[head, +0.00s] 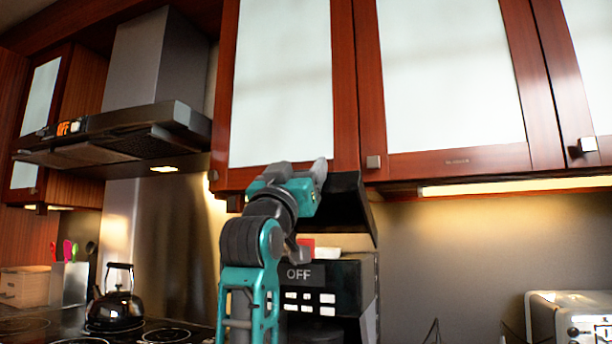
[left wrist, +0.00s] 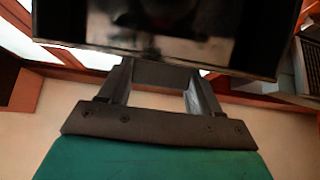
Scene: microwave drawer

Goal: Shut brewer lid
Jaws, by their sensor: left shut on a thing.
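The brewer (head: 322,285) is a black machine with an OFF display and white buttons, standing on the counter at lower middle in the head view. Its black lid (head: 350,205) is raised, tilted up under the wall cabinet. My left gripper (head: 318,170) is at the upper left edge of the lid. In the left wrist view, the lid (left wrist: 160,30) is a dark glossy panel across the top, and the left gripper (left wrist: 162,75) has its fingers shut on its edge. My left arm hides the brewer's left side. My right gripper is not in view.
Wall cabinets (head: 445,80) with frosted doors hang close above the lid. A toaster (head: 575,318) stands at lower right, and a black kettle (head: 115,308) sits on the stove at lower left. A range hood (head: 120,135) is at upper left. The wall right of the brewer is clear.

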